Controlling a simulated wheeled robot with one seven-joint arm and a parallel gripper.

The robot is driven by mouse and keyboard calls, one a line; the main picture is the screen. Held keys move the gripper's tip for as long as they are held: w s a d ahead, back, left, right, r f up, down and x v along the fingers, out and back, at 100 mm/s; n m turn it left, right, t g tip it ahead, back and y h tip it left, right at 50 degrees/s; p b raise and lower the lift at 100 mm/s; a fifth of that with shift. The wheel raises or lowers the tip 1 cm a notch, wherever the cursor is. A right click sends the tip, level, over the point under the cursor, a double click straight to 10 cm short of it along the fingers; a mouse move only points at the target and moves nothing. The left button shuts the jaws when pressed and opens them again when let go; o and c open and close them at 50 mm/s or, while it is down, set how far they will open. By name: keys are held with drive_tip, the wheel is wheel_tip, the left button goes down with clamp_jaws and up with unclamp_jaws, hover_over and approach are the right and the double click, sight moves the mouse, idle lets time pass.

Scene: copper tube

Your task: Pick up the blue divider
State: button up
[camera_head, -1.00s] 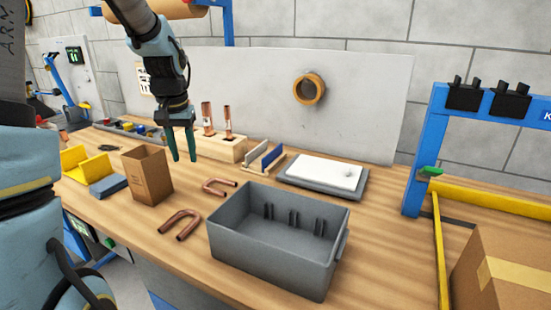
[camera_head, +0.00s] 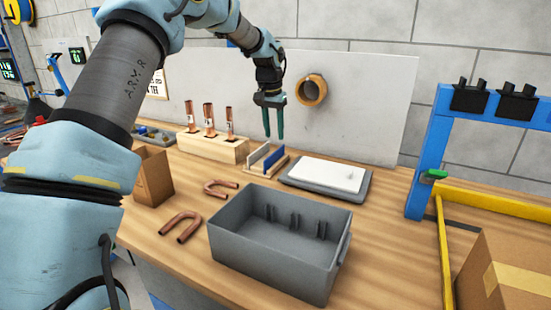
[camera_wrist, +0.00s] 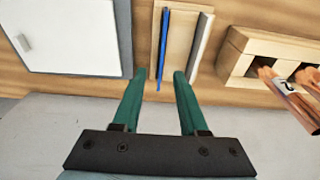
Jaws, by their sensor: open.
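The blue divider (camera_head: 273,160) stands upright on edge in a small wooden holder (camera_head: 262,173), beside a pale grey divider (camera_head: 258,156). In the wrist view the blue divider (camera_wrist: 163,48) is a thin blue strip, with the grey divider (camera_wrist: 201,45) to its right. My gripper (camera_head: 274,136) is open and empty, pointing down above the holder. I cannot tell the height gap exactly.
A grey bin (camera_head: 232,235) with black slots stands in front. A white plate on a grey base (camera_head: 335,188) is to the right. A wooden block (camera_head: 213,150) holds copper tubes on the left. A wall panel (camera_head: 360,100) stands behind.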

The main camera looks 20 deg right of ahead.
sight(275, 152)
drive_tip(key=shift+w+d+f+p, duration=0.1)
drive_tip(key=shift+f+p, duration=0.4)
drive_tip(key=shift+f, duration=0.7)
drive_tip(key=shift+w+d+f+p, duration=0.15)
drive_tip(key=shift+f+p, duration=0.35)
drive_tip(key=shift+f, duration=0.75)
drive_tip(key=shift+w+d+f+p, duration=0.1)
drive_tip(key=shift+f+p, duration=0.4)
drive_tip(key=shift+f, duration=0.7)
drive_tip(key=shift+a, duration=0.1)
clamp_jaws()
